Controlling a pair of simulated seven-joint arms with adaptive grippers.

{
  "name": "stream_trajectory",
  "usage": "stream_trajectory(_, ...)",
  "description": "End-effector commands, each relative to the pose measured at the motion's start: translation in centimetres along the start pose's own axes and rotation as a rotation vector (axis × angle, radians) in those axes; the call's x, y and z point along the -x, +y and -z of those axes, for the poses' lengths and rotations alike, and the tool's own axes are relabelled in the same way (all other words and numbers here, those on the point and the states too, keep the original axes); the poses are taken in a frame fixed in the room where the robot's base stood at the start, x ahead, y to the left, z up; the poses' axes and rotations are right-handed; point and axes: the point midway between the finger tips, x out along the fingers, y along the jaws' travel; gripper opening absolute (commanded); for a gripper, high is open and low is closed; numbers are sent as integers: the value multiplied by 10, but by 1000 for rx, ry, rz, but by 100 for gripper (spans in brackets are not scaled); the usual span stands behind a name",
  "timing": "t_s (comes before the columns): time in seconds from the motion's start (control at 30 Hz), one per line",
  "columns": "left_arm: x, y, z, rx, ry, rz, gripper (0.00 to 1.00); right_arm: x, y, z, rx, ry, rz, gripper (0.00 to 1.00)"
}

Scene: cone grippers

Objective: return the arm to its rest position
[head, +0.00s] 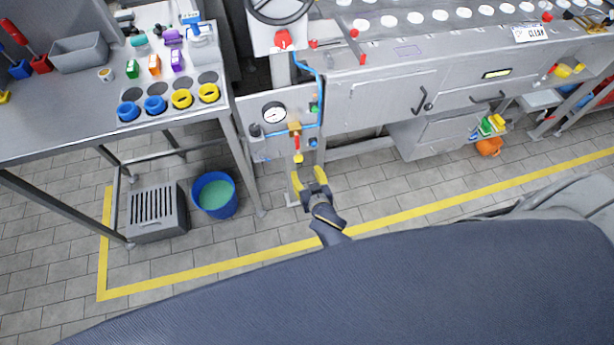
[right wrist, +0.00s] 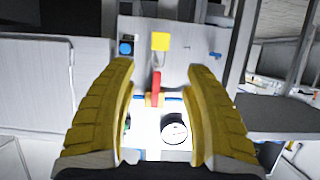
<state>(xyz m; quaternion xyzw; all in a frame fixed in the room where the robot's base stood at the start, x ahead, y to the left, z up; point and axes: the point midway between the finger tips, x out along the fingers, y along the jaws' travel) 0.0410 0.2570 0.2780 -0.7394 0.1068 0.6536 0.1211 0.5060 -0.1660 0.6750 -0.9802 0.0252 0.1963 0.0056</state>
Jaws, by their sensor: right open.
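My right gripper (head: 310,181) has yellow fingers and stands open in front of the grey machine's valve panel in the head view. In the right wrist view its two fingers (right wrist: 163,115) are spread apart with nothing held between them. Past the fingers are a red valve handle (right wrist: 156,84), a yellow square part (right wrist: 160,41) and a round gauge (right wrist: 174,130). In the head view the gauge (head: 274,113) and the red handle (head: 296,142) sit on the panel just beyond the gripper. My left gripper is not in view.
A metal table (head: 60,130) with coloured rings and small boxes stands at the left. A blue bucket (head: 214,195) and a grey crate (head: 157,212) are on the floor below. The long grey machine (head: 380,95) fills the back. Tiled floor with a yellow line (head: 440,208) is clear in front.

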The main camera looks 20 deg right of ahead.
Motion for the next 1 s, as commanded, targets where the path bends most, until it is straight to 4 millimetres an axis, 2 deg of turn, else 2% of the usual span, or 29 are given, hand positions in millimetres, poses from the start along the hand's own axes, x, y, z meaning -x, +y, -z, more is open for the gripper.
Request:
stream_trajectory(0.3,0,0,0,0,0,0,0,8,-1,1,42,3,4,50)
stream_trajectory(0.37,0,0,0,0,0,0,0,7,-4,-9,71,-12,15,50)
stream_trajectory(0.47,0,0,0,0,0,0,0,6,-12,-51,111,-80,44,50)
stream_trajectory(0.67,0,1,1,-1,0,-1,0,17,-19,-164,189,-262,114,50)
stream_trajectory(0.8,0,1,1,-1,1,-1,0,41,-15,-252,235,-406,159,50)
stream_trajectory(0.87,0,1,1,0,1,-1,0,55,-10,-287,251,-466,175,50)
stream_trajectory(1.0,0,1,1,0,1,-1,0,96,7,-366,283,-610,206,50)
